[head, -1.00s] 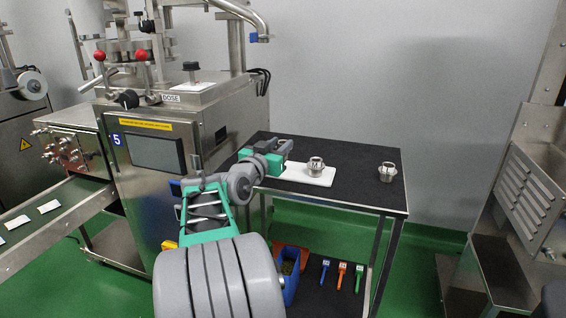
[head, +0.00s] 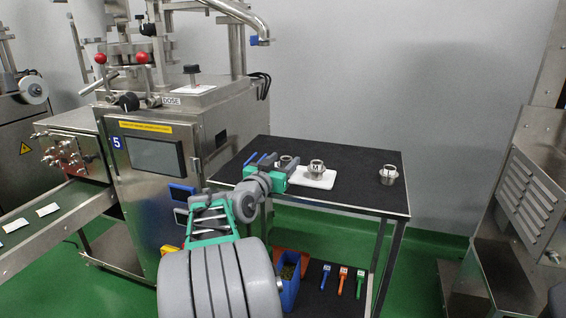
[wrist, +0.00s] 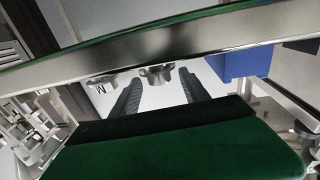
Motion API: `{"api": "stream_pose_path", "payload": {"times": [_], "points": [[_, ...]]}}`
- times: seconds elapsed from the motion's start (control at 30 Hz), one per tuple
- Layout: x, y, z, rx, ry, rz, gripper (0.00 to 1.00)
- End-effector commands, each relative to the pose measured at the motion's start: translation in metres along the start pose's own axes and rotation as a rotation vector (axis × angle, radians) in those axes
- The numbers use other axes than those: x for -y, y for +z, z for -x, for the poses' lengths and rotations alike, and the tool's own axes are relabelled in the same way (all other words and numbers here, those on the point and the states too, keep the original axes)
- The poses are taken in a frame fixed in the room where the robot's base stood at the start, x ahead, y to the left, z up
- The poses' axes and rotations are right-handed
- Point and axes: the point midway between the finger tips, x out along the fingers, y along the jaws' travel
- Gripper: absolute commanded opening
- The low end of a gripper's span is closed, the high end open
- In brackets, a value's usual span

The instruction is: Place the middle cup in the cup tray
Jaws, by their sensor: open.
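The middle cup (head: 316,168), a metal cup marked M, stands upright on the white cup tray (head: 322,184) in the head view. A letter-marked cup also shows at left in the wrist view (wrist: 100,85). My gripper (head: 264,159) is open and empty, left of the tray and apart from the middle cup. Its two dark fingers show in the wrist view (wrist: 160,92). Another metal cup (head: 286,161) is partly hidden beside my gripper; whether it touches the tray cannot be told. A third metal cup (head: 388,174) stands on the black table to the right.
The black table top (head: 355,170) is clear between the tray and the right cup. A blue object (head: 251,158) lies left of my gripper and shows as a blue block in the wrist view (wrist: 240,62). The steel machine (head: 155,155) stands close on the left.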

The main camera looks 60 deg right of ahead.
Motion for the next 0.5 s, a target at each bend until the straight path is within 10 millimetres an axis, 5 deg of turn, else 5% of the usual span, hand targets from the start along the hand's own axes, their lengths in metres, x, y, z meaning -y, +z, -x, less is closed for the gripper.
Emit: {"api": "stream_pose_path", "payload": {"times": [0.23, 0.5], "points": [[0.0, -0.007, 0.0, 0.0, 0.0, 0.0, 0.53], [0.002, -0.004, 0.063, 0.0, -0.006, -0.001, 0.53]]}}
